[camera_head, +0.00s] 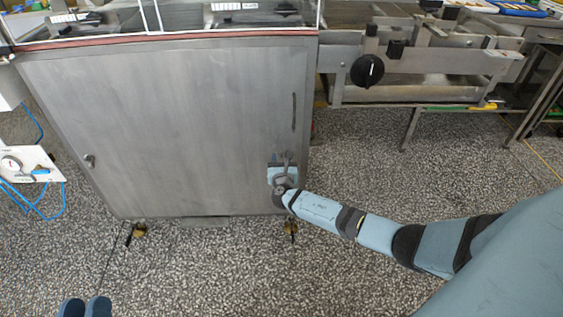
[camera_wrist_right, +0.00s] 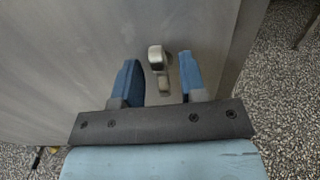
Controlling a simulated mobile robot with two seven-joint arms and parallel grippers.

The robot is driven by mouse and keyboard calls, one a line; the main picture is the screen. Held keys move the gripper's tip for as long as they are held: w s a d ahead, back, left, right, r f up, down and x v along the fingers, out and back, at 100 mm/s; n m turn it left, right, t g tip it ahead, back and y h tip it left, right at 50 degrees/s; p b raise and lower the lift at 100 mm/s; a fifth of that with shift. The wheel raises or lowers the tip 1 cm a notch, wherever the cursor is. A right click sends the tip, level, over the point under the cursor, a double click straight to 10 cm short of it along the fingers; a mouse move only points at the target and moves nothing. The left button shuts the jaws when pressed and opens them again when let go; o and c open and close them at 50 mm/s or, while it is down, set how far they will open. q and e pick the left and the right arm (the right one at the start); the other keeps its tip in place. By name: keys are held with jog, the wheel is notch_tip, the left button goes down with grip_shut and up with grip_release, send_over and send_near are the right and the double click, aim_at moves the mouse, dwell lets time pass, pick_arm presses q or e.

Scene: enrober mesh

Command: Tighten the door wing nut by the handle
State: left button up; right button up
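The grey metal door (camera_head: 190,120) of the machine is closed flat in the head view. In the right wrist view, a small metal wing nut or latch (camera_wrist_right: 156,58) sticks out of the door (camera_wrist_right: 70,60) near its right edge. My right gripper (camera_head: 284,158) is at the lower right of the door. In its wrist view the two blue fingers (camera_wrist_right: 159,60) are apart, one on each side of the metal piece, with gaps visible on both sides. The gripper hides this piece in the head view.
A black knob (camera_head: 367,70) is on the conveyor frame to the right. A white box with blue cables (camera_head: 35,165) is at far left. The speckled floor (camera_head: 210,275) in front is mostly clear.

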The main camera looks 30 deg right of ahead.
grip_shut()
pick_arm(q)
jog(key=shift+f, duration=0.15)
